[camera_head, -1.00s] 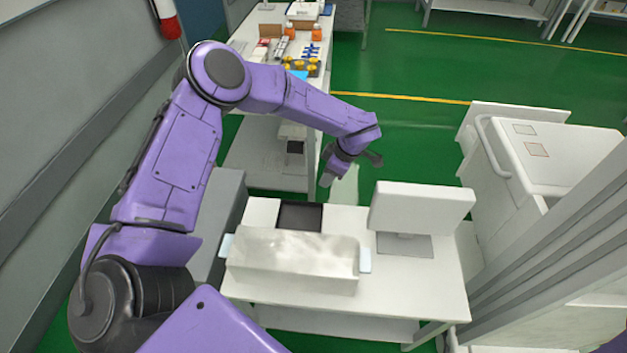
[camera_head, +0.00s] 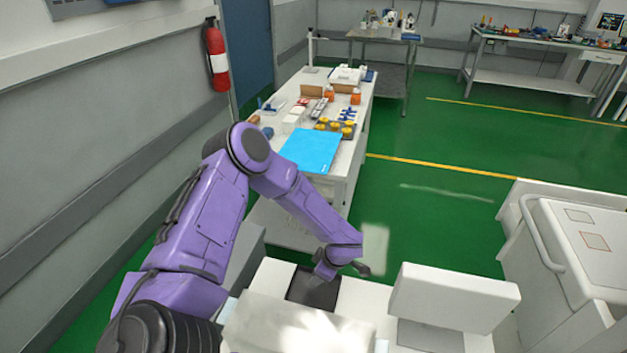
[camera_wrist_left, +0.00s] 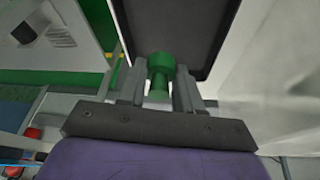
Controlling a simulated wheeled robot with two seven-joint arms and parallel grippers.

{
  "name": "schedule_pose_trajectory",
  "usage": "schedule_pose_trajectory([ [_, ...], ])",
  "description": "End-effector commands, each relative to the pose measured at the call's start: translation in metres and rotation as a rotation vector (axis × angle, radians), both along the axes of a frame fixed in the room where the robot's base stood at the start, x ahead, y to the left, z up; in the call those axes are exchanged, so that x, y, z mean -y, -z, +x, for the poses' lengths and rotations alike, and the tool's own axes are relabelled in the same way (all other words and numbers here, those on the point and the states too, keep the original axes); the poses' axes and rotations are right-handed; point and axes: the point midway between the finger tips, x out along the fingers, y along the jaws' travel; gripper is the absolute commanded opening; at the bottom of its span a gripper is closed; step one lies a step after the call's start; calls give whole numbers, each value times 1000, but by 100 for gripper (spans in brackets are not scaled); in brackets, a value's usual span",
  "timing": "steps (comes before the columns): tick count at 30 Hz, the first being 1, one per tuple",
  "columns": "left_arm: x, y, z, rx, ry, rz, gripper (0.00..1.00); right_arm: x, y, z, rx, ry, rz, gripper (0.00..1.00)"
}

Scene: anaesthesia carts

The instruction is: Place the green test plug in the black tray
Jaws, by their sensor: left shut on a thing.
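The green test plug (camera_wrist_left: 160,68) is held between the two fingers of my left gripper (camera_wrist_left: 160,88) in the left wrist view. The black tray (camera_wrist_left: 185,25) lies just beyond the fingertips there. In the head view the black tray (camera_head: 310,292) sits on the white cart, and my left gripper (camera_head: 326,272) is over its back right part. The plug cannot be made out in the head view. How high it is above the tray I cannot tell. My right gripper is not in view.
A white box-like bin (camera_head: 290,325) stands in front of the tray. A white monitor (camera_head: 455,297) stands to the right on the same cart (camera_head: 352,300). Behind is a long table with a blue mat (camera_head: 311,150), yellow-topped items and bottles.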

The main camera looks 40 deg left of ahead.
Motion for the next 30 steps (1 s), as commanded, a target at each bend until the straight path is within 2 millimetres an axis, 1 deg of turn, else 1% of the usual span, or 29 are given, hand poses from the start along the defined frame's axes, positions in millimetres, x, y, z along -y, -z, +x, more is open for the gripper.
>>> schedule_pose_trajectory([
  [1, -2, 6, -5, -2, 0, -2, 5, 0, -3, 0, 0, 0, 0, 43],
  [5, -8, 18, -14, -1, -2, 0, 5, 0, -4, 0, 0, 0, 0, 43],
  [7, -12, 30, -21, -3, -1, 0, 5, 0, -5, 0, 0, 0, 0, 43],
  [9, -11, 45, -19, -2, -2, 1, 5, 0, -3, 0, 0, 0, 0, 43],
  [11, -11, 52, -19, -1, -2, 1, 5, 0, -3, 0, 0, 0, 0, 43],
  [13, -11, 56, -18, 2, -2, 1, 5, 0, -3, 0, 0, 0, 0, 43],
  [19, -11, 56, -18, 2, -2, 1, 5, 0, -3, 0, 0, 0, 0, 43],
  [23, -11, 60, -18, 2, -2, 1, 5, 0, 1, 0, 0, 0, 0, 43],
  [24, -11, 59, -18, 2, -2, 1, 44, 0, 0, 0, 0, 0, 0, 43],
  [25, -11, 59, -18, 2, -2, 1, 54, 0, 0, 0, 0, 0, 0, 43],
  [26, -11, 59, -18, 2, -2, 1, 60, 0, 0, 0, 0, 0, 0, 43],
  [30, -11, 59, -18, 1, -2, 0, 60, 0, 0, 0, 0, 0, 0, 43],
])
